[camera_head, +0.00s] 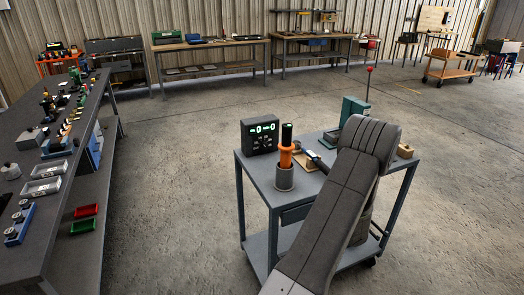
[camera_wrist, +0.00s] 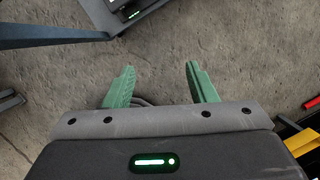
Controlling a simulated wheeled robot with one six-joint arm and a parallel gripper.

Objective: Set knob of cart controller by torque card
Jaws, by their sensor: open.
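The likely cart controller is a dark box (camera_head: 260,136) with green lit digits and buttons, standing at the back left of the grey cart (camera_head: 262,178). No separate knob can be made out on it. No torque card can be identified. My gripper (camera_wrist: 160,68) shows in the wrist view with its two green fingers spread and nothing between them, over bare floor. In the head view my arm hides it. A dark unit with green lights (camera_wrist: 130,12) shows at the top of the wrist view; I cannot tell which device it is.
On the cart, an orange-handled tool (camera_head: 286,150) stands in a grey cup (camera_head: 284,178), and a teal device (camera_head: 353,108) stands behind. A long bench (camera_head: 90,125) runs along the left. Concrete floor (camera_head: 170,180) lies free between bench and cart.

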